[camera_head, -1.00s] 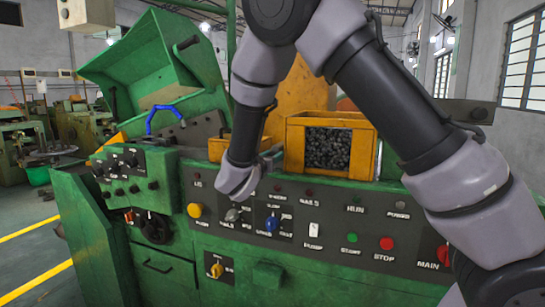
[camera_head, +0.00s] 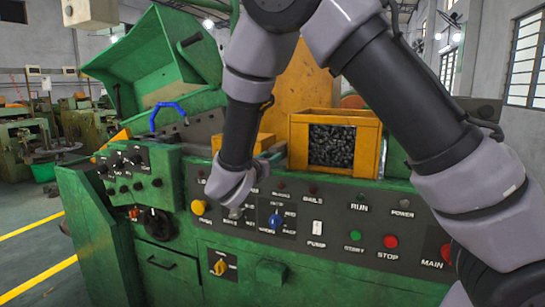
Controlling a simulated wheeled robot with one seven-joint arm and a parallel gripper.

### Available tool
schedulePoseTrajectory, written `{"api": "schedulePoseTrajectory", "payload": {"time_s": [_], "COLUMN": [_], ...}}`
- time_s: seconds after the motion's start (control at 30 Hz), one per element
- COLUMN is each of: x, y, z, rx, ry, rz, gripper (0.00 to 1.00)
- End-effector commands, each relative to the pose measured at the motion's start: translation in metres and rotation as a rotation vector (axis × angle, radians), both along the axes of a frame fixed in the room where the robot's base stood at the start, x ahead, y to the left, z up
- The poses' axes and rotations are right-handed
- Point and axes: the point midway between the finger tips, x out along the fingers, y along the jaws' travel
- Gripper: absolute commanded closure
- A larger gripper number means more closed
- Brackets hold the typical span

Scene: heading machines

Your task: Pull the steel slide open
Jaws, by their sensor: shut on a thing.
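My gripper (camera_head: 268,160) is largely hidden behind my own wrist, above the green machine's dark control panel (camera_head: 340,225). It points away from me, just left of the large yellow bin. Only a small grey part shows there, and the fingertips are not visible. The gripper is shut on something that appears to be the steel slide. The slide itself cannot be told apart from the gripper in this view, and how far it stands open cannot be seen.
The yellow bin (camera_head: 297,148) full of dark small parts stands right of the wrist. A blue handle (camera_head: 166,108) and a raised green cover (camera_head: 150,65) are at left. A yellow knob (camera_head: 198,208) and red buttons (camera_head: 390,242) sit on the panel close below my arm.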

Motion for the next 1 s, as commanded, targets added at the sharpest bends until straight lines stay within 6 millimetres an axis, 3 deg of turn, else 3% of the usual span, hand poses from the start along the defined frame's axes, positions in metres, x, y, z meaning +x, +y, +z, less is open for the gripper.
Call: {"api": "schedulePoseTrajectory", "payload": {"time_s": [0.13, 0.17, 0.23, 0.63, 1.0], "x": [-0.003, -0.003, -0.003, -0.007, -0.071], "y": [0.002, 0.002, 0.002, 0.004, 0.028], "z": [-0.002, -0.002, -0.002, -0.001, -0.001], "rx": [0.0, 0.0, 0.0, 0.0, 0.001], "ry": [0.004, 0.004, 0.004, 0.003, 0.003], "rz": [0.003, 0.004, 0.004, 0.004, 0.008], "gripper": [1.0, 0.57, 0.32, 0.32, 0.32]}}
